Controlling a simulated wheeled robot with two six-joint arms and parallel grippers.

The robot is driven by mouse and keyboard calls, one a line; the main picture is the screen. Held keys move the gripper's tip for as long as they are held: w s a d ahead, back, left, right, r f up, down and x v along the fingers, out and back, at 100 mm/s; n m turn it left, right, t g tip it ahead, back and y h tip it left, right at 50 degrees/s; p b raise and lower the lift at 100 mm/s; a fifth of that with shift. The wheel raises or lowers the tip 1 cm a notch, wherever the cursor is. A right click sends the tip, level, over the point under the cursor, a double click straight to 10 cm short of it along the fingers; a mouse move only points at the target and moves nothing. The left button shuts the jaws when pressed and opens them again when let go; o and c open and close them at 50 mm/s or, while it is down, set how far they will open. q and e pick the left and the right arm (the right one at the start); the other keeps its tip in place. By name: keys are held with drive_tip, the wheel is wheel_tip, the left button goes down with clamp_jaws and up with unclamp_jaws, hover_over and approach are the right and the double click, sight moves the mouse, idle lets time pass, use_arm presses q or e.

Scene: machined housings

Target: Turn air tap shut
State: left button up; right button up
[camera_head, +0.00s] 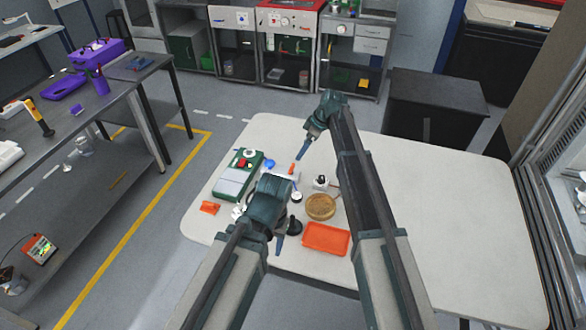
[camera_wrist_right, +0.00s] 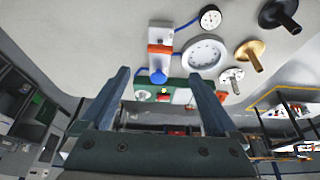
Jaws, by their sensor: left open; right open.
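The air tap appears to be the white block (camera_wrist_right: 160,38) with an orange bar (camera_wrist_right: 160,48) across it and a blue round end, in the right wrist view. My right gripper (camera_head: 303,151) is open and empty, pointing down at the far side of this part. In the right wrist view its fingers (camera_wrist_right: 160,76) stand apart, with the block beyond and between them. My left gripper (camera_head: 279,244) is over the table's near left, with nothing seen in it.
A green case (camera_head: 226,190) lies left on the white table (camera_head: 450,220). An orange tray (camera_head: 326,239) and a round brown disc (camera_head: 320,207) lie near my arms. A white dial (camera_wrist_right: 205,53) and brass fitting (camera_wrist_right: 250,52) sit beside the block. The table's right side is clear.

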sight(291, 167)
drive_tip(key=b+x, duration=0.9)
drive_tip(key=x, duration=0.2)
drive_tip(key=shift+f, duration=0.2)
drive_tip(key=c, duration=1.4)
